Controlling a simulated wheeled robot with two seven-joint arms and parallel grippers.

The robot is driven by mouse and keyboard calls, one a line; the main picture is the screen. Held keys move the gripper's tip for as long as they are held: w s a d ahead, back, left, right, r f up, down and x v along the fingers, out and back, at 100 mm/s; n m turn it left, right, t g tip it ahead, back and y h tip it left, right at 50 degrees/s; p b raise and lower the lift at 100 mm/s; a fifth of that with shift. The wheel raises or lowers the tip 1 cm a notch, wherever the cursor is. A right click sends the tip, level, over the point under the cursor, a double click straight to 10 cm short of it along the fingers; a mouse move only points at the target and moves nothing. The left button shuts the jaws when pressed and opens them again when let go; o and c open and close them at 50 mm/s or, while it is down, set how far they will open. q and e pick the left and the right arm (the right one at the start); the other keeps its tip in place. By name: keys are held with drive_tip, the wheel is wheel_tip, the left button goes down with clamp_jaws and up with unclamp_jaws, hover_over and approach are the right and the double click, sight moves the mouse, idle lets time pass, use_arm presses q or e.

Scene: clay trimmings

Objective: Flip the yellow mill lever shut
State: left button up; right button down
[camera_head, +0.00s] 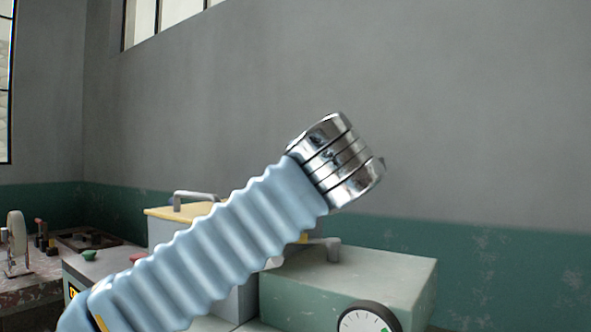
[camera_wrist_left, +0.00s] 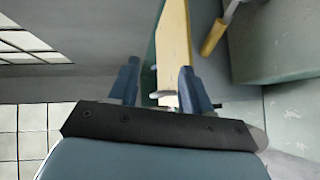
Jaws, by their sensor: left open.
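The yellow mill lever (camera_wrist_left: 213,37) shows in the left wrist view at the upper right, as a yellow grip on a metal rod. In the head view only a bit of its yellow (camera_head: 303,238) seems to show, mostly hidden behind my left arm. My left gripper (camera_wrist_left: 159,78) is open and empty in the left wrist view, with the lever to the right of its fingers, apart from them. In the head view my left arm's sleeve and metal wrist cross the middle, and its fingers are hidden. My right gripper is in neither view.
A box with a yellow top (camera_head: 160,212) and a metal handle stands behind my arm; its yellow edge (camera_wrist_left: 174,50) shows between my fingers. A green-grey machine housing (camera_head: 350,280) with a round dial (camera_head: 365,318) is at lower right. Cluttered bench at left.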

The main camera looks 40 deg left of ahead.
use_arm(q)
drive_tip(key=v, duration=0.2)
drive_tip(key=r+v, duration=0.1)
drive_tip(key=v, duration=0.1)
drive_tip(key=shift+s, duration=0.4)
